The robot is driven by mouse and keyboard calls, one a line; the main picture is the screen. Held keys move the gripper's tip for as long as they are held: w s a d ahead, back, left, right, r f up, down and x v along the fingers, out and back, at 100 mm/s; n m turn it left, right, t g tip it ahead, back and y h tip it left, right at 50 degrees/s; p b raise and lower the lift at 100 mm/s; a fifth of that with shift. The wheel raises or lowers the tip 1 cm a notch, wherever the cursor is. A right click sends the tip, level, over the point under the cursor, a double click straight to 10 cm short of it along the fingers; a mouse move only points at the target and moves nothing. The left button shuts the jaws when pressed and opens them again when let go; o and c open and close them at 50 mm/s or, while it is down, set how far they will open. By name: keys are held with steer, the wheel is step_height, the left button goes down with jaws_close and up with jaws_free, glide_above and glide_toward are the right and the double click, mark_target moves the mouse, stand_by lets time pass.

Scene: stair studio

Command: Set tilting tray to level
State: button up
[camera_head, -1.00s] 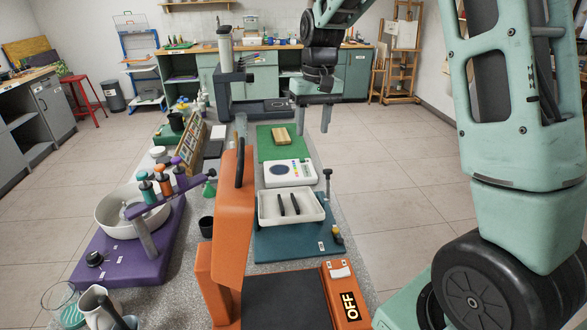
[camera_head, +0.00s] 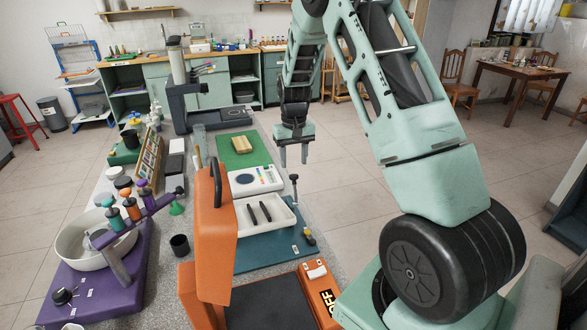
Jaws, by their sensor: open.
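The tilting tray is most likely the white tray (camera_head: 286,216) on the teal base (camera_head: 254,252) in the middle of the bench. Two dark bars (camera_head: 259,213) lie in it. Its tilt is hard to judge from here. A small post with a dark knob (camera_head: 294,180) stands at its right side, and a small yellow and dark knob (camera_head: 310,238) sits at the base's right corner. My gripper (camera_head: 293,157) is open and empty, fingers down, beyond the tray, by the right edge of the green board. It touches nothing that I can see.
An orange upright lid with a black handle (camera_head: 216,184) stands left of the tray. A white device (camera_head: 256,181) and a green board (camera_head: 243,151) with a wooden block (camera_head: 242,144) lie beyond. A purple stand (camera_head: 95,282) with a white bowl is at left.

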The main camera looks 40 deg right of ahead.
mark_target(294, 175)
steer(key=shift+f+p, duration=0.5)
steer(key=shift+f, duration=2)
